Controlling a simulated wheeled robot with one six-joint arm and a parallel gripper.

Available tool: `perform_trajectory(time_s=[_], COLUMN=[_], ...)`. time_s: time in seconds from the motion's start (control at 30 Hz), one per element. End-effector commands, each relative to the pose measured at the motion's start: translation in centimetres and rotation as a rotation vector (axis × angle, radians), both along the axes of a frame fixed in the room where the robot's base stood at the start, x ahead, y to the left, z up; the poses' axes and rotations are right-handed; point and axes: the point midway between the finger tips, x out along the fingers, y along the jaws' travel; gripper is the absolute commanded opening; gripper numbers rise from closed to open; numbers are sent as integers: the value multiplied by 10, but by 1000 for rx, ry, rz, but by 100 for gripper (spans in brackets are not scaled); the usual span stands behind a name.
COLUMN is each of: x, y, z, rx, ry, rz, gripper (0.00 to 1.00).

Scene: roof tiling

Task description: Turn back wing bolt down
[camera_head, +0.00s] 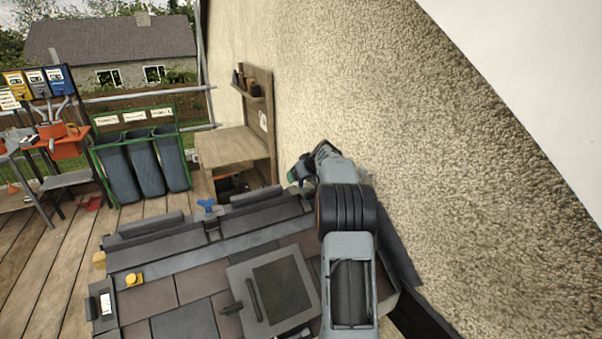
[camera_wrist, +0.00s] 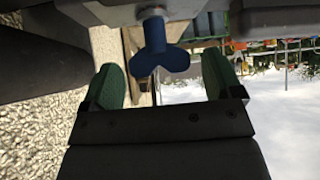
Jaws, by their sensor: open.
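A blue wing bolt (camera_head: 206,205) stands upright in the gap between two dark ridge tiles in the head view. In the wrist view, which is upside down, a blue wing bolt (camera_wrist: 158,55) lies centred between the two green fingertips. Clear space shows on both sides of it. I cannot tell whether these are the same bolt. My gripper (camera_head: 299,172) is open, above the right end of the ridge near the wall; it also shows in the wrist view (camera_wrist: 163,82). My arm hides the right end of the ridge.
The tiled roof (camera_head: 180,289) carries a hatch (camera_head: 305,262) and a yellow knob (camera_head: 134,279). The rough wall (camera_head: 340,80) rises close on the right. A wooden bench (camera_head: 230,145) and green-framed bins (camera_head: 145,160) stand behind. Open deck lies at left.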

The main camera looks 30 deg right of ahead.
Motion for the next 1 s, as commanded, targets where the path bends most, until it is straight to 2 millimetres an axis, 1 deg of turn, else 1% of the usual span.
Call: perform_trajectory(time_s=[0.17, 0.43, 0.47, 0.9, 0.97, 1.0], x=[5, 5, 5, 5, 5, 5], y=[0, 0, 0, 0, 0, 0], z=[-5, -6, -6, -6, -6, -6], rx=[0, -1, -1, -1, -1, 0], ry=[0, 0, 0, 0, 0, 0], rz=[0, 1, 1, 1, 1, 0], gripper=[85, 85, 83, 41, 36, 36])
